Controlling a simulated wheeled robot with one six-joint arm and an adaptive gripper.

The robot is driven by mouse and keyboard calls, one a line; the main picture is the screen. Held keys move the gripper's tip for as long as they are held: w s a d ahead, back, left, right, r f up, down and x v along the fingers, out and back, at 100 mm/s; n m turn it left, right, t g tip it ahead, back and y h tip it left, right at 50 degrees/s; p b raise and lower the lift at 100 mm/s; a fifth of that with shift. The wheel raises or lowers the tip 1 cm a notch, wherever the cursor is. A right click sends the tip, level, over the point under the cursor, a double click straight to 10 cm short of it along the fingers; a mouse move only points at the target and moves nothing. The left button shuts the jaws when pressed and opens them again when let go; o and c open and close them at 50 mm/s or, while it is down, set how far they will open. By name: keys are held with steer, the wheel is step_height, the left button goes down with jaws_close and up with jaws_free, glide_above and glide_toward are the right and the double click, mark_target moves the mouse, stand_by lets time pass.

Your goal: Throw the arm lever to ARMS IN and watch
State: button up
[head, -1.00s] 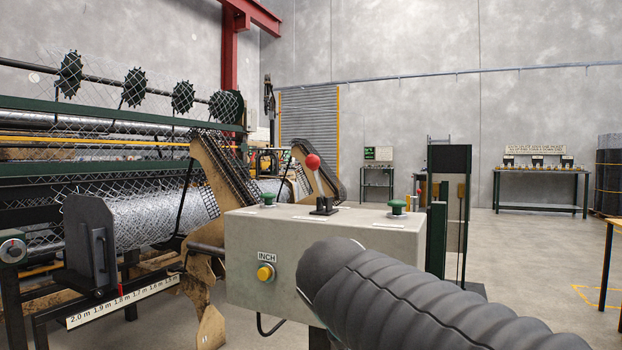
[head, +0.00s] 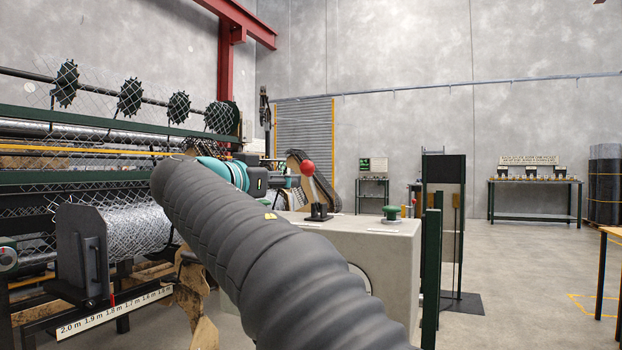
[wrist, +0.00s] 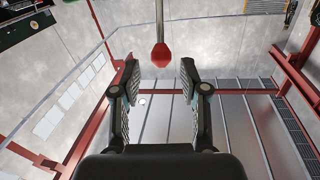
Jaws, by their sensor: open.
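The arm lever is a short rod with a red ball knob (head: 308,167), standing on a black base (head: 318,213) on top of the pale control box (head: 370,240). The rod leans up to the left in the head view. My gripper (head: 285,182) is just left of the knob in the head view, partly hidden by my arm. In the wrist view the red knob (wrist: 161,55) lies between the tips of my open gripper (wrist: 159,68), with a gap on both sides. The INCH button and the box's left part are hidden behind my arm.
A green mushroom button (head: 391,213) sits on the box right of the lever. The mesh machine with its wire roll (head: 135,230) fills the left. A dark green post (head: 432,265) stands beside the box. Open floor (head: 520,270) lies to the right.

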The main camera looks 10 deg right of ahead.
mark_target(309, 178)
steer(key=p+x, duration=0.2)
steer(key=x, duration=0.8)
steer(key=shift+w+d+f, duration=0.1)
steer(key=shift+w+d, duration=0.1)
steer(key=shift+d, duration=0.1)
jaws_close()
